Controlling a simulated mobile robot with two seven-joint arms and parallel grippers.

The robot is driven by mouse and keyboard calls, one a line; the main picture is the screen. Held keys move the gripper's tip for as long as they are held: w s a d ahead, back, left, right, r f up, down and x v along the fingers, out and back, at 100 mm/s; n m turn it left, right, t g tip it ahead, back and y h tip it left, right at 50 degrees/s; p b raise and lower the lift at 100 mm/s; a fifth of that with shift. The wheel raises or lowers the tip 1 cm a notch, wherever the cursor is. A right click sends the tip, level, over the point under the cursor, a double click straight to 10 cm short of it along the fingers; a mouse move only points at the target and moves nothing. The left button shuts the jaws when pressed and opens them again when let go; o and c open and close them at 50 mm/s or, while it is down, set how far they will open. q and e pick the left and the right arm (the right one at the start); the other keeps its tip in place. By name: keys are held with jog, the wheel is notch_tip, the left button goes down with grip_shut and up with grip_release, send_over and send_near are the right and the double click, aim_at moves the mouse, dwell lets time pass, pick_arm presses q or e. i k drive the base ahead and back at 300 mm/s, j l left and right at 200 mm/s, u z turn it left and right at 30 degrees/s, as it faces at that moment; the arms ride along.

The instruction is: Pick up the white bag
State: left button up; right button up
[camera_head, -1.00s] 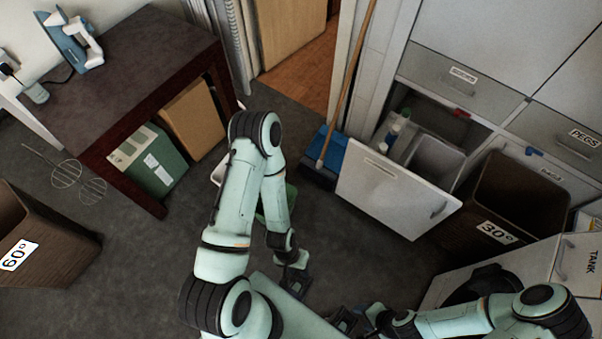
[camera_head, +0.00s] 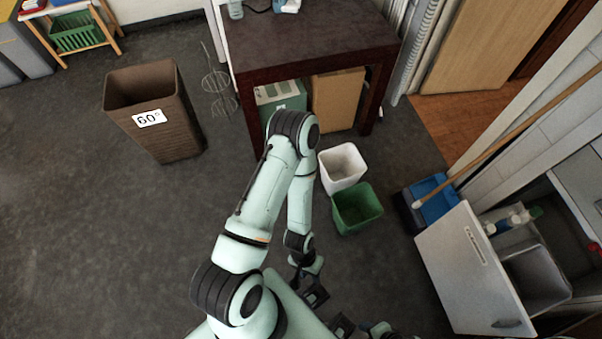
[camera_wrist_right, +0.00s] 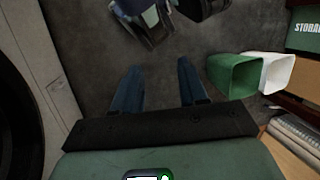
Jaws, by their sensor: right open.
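I cannot make out a white bag in either view. A white open bin (camera_head: 343,167) stands on the floor beside the table, and it also shows in the right wrist view (camera_wrist_right: 277,72). My left gripper (camera_head: 313,294) hangs low in front of me, apart from the bins; its jaw gap is too small to judge. My right gripper (camera_wrist_right: 158,84) is open and empty over the bare floor, with its two blue fingers apart. It shows only in part at the bottom of the head view (camera_head: 343,326).
A green bin (camera_head: 357,209) stands against the white one. A dark table (camera_head: 310,38) is behind them. A brown basket marked 60° (camera_head: 155,105) stands at left. Grey floor is clear at left.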

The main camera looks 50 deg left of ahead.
aim_at(341, 167)
jog(key=k+j+u, duration=0.1)
jog(key=u, duration=1)
jog(key=z, duration=2.25)
jog(key=u, duration=2.25)
jog(key=i+j+u, duration=0.2)
jog(key=i+j, duration=0.15)
jog(key=i, duration=0.3)
